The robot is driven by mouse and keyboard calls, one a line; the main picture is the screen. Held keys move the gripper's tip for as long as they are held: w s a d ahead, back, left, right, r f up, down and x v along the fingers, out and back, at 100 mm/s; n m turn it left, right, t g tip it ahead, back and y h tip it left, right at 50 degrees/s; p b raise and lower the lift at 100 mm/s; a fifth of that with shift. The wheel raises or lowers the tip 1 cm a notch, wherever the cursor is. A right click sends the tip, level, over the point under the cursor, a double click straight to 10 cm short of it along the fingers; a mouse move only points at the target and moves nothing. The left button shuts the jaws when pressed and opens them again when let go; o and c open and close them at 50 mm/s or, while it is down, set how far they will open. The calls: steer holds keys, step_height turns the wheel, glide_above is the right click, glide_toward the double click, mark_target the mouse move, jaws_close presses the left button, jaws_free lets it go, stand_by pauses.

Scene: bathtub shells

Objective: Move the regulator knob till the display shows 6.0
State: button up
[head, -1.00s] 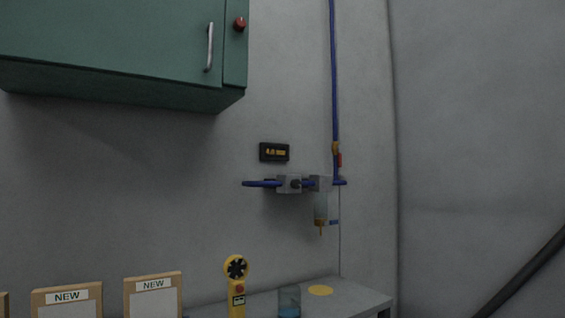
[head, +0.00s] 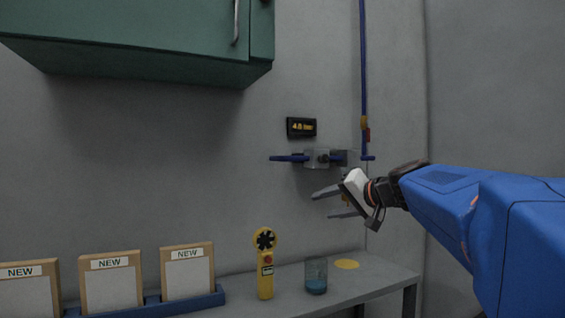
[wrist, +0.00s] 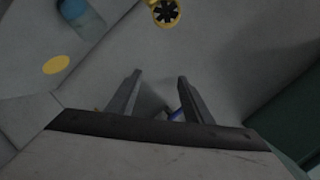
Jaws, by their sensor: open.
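The small black display (head: 301,127) on the wall has yellow digits that look like 4.8, though they are small. Below it the grey regulator block (head: 315,163) sits on a blue pipe, with a small dark knob (head: 323,157) on its front. My gripper (head: 322,205) is open and empty, below and in front of the regulator, with its fingers pointing left. It appears apart from the knob. In the wrist view the open fingers (wrist: 160,76) have a blurred grey shape and a bit of blue between them; I cannot make out the knob there.
A vertical blue pipe (head: 363,70) runs down the wall right of the regulator. A green cabinet (head: 140,35) hangs at upper left. On the shelf (head: 350,283) stand a yellow fan-headed meter (head: 265,265), a glass (head: 316,275) and several boards marked NEW (head: 187,272).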

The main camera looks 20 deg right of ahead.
mark_target(325, 159)
steer(key=w+d+r+m+t+h, duration=0.2)
steer(key=d+r+m+t, duration=0.15)
steer(key=d+r, duration=0.9)
steer(key=shift+n, duration=0.45)
steer(key=w, duration=1.6)
steer(key=shift+w+a+f, duration=0.35)
steer(key=shift+w, duration=0.05)
steer(key=c, duration=1.1)
